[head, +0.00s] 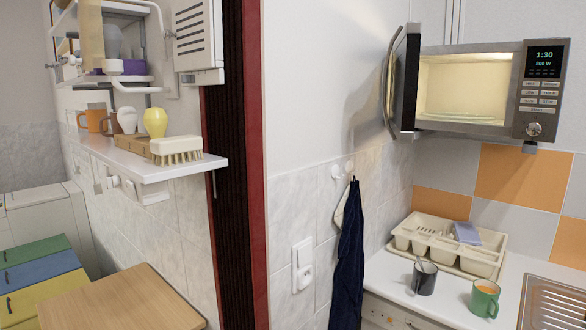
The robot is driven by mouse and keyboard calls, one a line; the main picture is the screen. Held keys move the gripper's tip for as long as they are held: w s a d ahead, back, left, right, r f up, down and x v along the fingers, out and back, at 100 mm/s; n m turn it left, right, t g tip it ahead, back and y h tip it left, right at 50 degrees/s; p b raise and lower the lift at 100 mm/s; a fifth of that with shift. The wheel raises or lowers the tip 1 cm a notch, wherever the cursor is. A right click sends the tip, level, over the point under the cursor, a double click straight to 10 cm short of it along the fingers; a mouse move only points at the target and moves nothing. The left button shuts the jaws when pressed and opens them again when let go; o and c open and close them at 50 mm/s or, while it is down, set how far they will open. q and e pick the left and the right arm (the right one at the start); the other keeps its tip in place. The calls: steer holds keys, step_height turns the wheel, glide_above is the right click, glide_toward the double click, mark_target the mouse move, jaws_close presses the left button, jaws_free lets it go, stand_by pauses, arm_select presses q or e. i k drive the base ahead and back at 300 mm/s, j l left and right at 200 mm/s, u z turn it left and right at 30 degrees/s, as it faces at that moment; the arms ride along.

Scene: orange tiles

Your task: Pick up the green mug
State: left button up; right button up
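The green mug (484,299) stands upright on the white counter at the lower right, near the left edge of the metal sink. It has something orange-brown inside, and its handle points to the lower right. A dark mug (424,278) with a spoon in it stands to its left, apart from it. Neither of my grippers shows in the head view.
A cream cutlery tray (448,244) lies behind the mugs. The metal sink (556,303) is to the right. The microwave (487,90) hangs above with its door (405,80) open. A dark cloth (348,255) hangs left of the counter (452,305). A wooden table (125,300) is at the lower left.

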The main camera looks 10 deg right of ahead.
mark_target(485, 295)
steer(key=i+j+z, duration=0.15)
steer(key=z, duration=0.25)
steer(key=i+j+z, duration=0.1)
steer(key=j+z, duration=0.25)
steer(key=i+j+z, duration=0.1)
steer(key=j+z, duration=0.3)
steer(key=l, duration=0.1)
